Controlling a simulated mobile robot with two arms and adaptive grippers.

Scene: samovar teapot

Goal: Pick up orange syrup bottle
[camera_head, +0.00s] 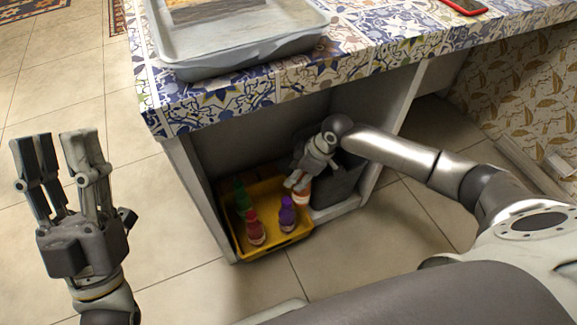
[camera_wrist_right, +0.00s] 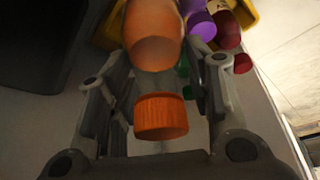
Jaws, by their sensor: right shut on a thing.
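The orange syrup bottle (camera_head: 302,191) is at the right side of the yellow crate, partly covered by my right gripper (camera_head: 296,180) in the head view. The right wrist view shows the bottle's orange body (camera_wrist_right: 154,35) and ribbed orange cap (camera_wrist_right: 161,116) between the fingers of my right gripper (camera_wrist_right: 158,80), which is shut on it. I cannot tell whether the bottle is clear of the crate floor. My left gripper (camera_head: 62,145) is open and empty at the left, over the floor, far from the crate.
The yellow crate (camera_head: 279,241) on the low shelf also holds red (camera_head: 255,230), purple (camera_head: 287,215) and green (camera_head: 242,197) bottles. A dark bin (camera_head: 340,182) stands close to its right. The tiled counter (camera_head: 365,45) overhangs, with cabinet side walls around.

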